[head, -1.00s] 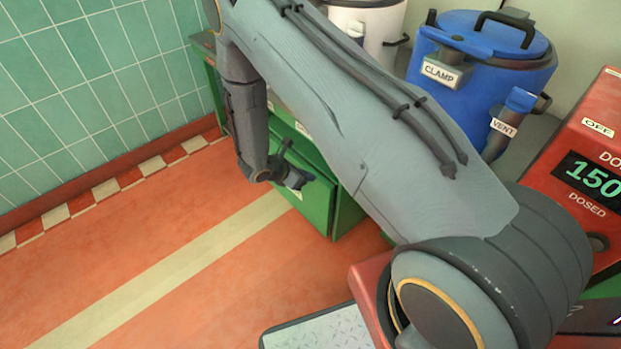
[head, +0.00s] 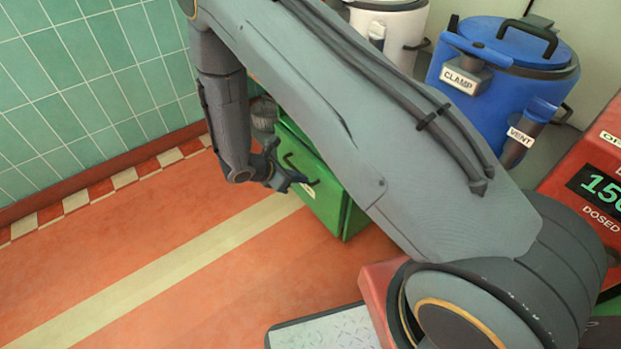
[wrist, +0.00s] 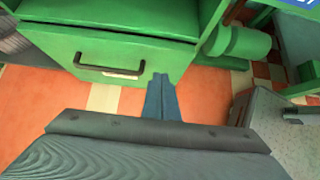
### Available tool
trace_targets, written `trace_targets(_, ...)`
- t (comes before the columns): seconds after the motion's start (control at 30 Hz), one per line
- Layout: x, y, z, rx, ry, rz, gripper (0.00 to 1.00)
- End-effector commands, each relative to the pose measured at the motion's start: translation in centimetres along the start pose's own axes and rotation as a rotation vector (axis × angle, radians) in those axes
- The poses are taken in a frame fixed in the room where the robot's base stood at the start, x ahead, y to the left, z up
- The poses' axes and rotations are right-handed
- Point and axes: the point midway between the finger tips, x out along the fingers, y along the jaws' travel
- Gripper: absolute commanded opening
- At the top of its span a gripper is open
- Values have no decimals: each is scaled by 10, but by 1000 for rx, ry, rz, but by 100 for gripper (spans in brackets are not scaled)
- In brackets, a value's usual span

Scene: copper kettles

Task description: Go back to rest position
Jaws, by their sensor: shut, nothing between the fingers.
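My gripper (head: 296,182) hangs at the end of my folded arm in the head view, in front of a green drawer cabinet (head: 333,205). In the wrist view the two fingers of my gripper (wrist: 161,82) lie together with nothing between them. I cannot tell if the fingers touch the cabinet. My upper arm hides part of the cabinet in the head view.
A blue vessel (head: 490,110) labelled CLAMP and VENT stands at the back right, beside a white vessel (head: 404,32). A red dosing unit (head: 606,160) is at the right edge. The orange floor (head: 130,235) on the left is clear; a green tiled wall (head: 75,95) bounds it.

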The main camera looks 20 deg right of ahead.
Motion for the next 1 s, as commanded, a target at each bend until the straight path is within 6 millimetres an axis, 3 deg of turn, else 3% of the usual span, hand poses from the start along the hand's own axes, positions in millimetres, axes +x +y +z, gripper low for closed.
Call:
trace_targets(0.2,-24,0,1,0,-1,0,0)
trace_targets(0.57,-34,-2,9,32,5,-12,0)
trace_targets(0.77,-73,-18,55,236,48,-85,0)
trace_targets(1.0,-135,-60,112,564,133,-211,0)
